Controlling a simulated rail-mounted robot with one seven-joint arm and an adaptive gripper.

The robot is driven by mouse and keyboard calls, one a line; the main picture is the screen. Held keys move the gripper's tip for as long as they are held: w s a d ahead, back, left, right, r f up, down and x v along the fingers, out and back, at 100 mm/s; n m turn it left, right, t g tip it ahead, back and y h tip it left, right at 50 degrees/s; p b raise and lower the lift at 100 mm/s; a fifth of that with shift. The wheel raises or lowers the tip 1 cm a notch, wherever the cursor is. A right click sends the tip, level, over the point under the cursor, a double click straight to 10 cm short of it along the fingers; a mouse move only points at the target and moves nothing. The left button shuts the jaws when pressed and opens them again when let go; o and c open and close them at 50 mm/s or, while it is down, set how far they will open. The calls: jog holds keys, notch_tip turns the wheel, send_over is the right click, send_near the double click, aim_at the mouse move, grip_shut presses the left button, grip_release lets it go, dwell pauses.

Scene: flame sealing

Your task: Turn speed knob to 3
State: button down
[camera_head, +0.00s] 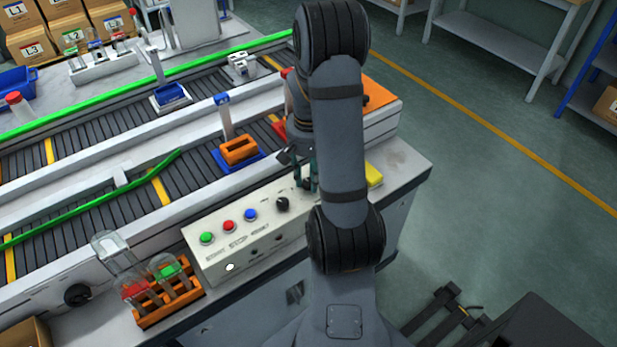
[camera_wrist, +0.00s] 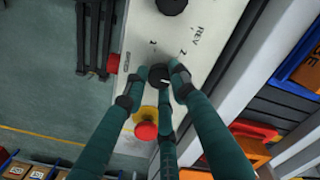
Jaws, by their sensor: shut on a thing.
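The speed knob (camera_wrist: 158,76) is a small black dial with a light pointer mark on the white control panel (camera_wrist: 150,35), in the wrist view. The numerals 1 and 2 are printed on the panel beside it. My gripper (camera_wrist: 152,86) has its teal fingers with dark tips closed around this knob. The fingers hide part of the knob, and I cannot tell which number its pointer is at. In the head view my gripper (camera_head: 306,178) is at the right end of the panel (camera_head: 240,240), and my arm hides the speed knob.
Another black knob (camera_head: 282,204) sits left of my gripper, beyond green (camera_head: 206,238), red (camera_head: 228,227) and blue (camera_head: 250,215) buttons. A red mushroom button on a yellow base (camera_wrist: 146,130) is close to my fingers. An orange rack (camera_head: 168,307) holds flasks. Conveyors run behind.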

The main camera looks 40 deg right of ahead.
aim_at(308, 182)
jog(key=c, duration=1.4)
grip_release()
notch_tip(308, 182, up, 12)
notch_tip(308, 182, down, 12)
jog(key=shift+f, duration=0.1)
